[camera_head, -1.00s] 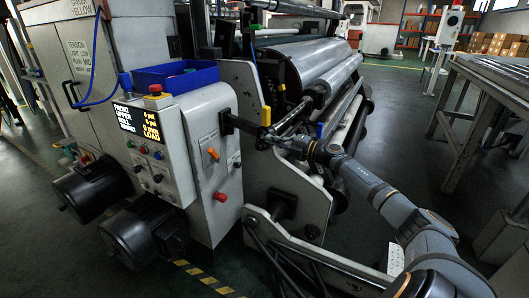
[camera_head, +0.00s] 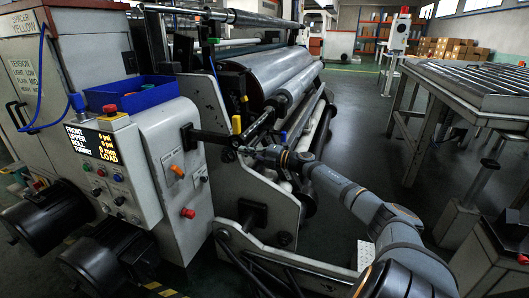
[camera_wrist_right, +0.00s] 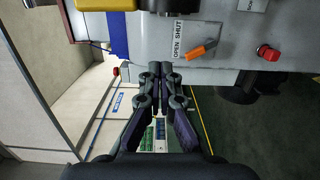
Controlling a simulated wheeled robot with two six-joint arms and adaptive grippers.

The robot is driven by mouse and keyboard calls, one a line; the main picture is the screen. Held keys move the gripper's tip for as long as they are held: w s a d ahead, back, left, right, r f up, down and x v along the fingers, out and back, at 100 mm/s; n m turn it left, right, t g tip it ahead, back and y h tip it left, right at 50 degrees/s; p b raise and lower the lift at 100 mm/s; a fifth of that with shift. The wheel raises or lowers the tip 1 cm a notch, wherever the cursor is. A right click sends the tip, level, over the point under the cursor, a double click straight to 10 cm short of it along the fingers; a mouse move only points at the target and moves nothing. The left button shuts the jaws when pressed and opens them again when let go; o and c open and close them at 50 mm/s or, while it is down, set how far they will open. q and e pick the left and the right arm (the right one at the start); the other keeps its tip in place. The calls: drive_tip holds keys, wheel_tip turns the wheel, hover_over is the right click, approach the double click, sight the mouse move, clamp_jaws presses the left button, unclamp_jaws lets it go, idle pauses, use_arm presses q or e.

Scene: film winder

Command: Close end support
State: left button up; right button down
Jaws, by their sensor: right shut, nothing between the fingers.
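The orange switch (camera_head: 177,170) sits on the side of the grey control cabinet. In the right wrist view the orange switch (camera_wrist_right: 201,49) is beside an "OPEN SHUT" label (camera_wrist_right: 178,40). My right gripper (camera_head: 246,150) is to the right of the switch in the head view, apart from it, near a black bar (camera_head: 208,137) that sticks out from the cabinet. In the wrist view my right gripper (camera_wrist_right: 160,68) is shut and empty; its tips appear left of and below the switch. I cannot tell which part is the end support. My left gripper is out of view.
A red button (camera_head: 188,213) is below the switch. A yellow handle (camera_head: 236,124) and the large roll (camera_head: 270,75) are close to my right gripper. A blue bin (camera_head: 131,93) tops the cabinet. A roller table (camera_head: 465,85) stands right; open floor lies between.

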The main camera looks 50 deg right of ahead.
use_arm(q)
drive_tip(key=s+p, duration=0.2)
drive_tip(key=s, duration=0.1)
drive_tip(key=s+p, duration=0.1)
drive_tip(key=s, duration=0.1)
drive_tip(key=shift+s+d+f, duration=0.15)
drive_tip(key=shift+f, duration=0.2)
use_arm(e)
drive_tip(key=s+d, duration=0.5)
drive_tip(key=d, duration=0.1)
drive_tip(key=shift+s+d+f, duration=0.25)
drive_tip(key=shift+s+f, duration=0.1)
